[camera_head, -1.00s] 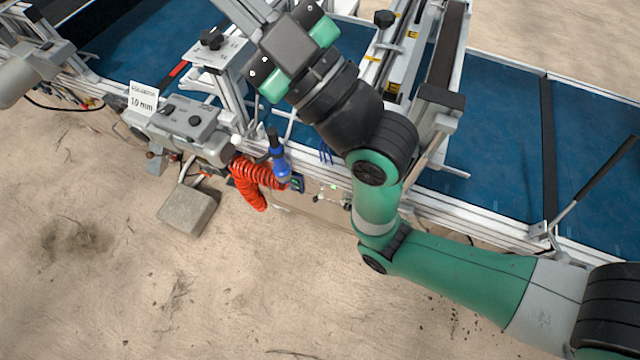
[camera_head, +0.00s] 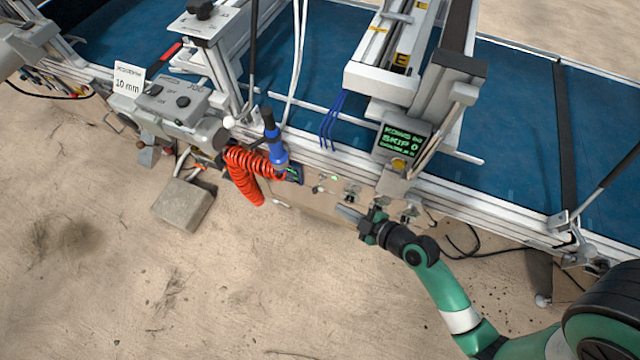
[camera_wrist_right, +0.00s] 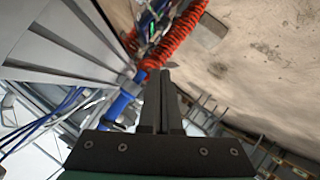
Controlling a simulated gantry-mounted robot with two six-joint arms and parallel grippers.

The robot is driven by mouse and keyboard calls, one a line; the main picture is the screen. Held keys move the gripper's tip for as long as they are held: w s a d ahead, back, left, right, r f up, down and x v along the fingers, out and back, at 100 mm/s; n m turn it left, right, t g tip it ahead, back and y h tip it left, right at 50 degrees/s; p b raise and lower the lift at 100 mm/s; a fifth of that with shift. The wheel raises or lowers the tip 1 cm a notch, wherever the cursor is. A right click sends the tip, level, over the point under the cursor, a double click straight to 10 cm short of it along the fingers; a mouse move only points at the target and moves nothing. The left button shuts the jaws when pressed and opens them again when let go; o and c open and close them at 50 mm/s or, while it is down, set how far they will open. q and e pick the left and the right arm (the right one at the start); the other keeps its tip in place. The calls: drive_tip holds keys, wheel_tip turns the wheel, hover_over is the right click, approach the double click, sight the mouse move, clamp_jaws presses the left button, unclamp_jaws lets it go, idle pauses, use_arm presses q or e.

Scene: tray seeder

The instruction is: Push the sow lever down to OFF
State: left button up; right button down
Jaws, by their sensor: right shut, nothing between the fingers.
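No part is readable as the sow lever, and I cannot tell an OFF mark. Small metal fittings (camera_head: 351,191) sit in a row on the panel under the front rail in the head view. My right gripper (camera_head: 349,214) is shut and empty, pointing left just below and in front of these fittings. I cannot tell whether it touches one. Its closed fingers (camera_wrist_right: 163,98) show in the right wrist view, with nothing between them. My left gripper is not in view.
A blue-handled tool (camera_head: 276,148) with a coiled red hose (camera_head: 246,180) hangs left of my right gripper. A grey block (camera_head: 183,204) lies on the sandy ground. The ground in front is open.

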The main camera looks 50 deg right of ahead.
drive_tip(key=b, duration=0.4)
approach(318, 185)
drive_tip(key=w+a+r, duration=0.2)
drive_tip(key=w+a, duration=0.2)
drive_tip(key=a, duration=0.1)
drive_tip(key=d+f+b, duration=0.1)
drive_tip(key=w+f+b, duration=0.1)
drive_tip(key=f, duration=0.1)
drive_tip(key=shift+d+b, duration=0.3)
drive_tip(key=shift+d, duration=0.1)
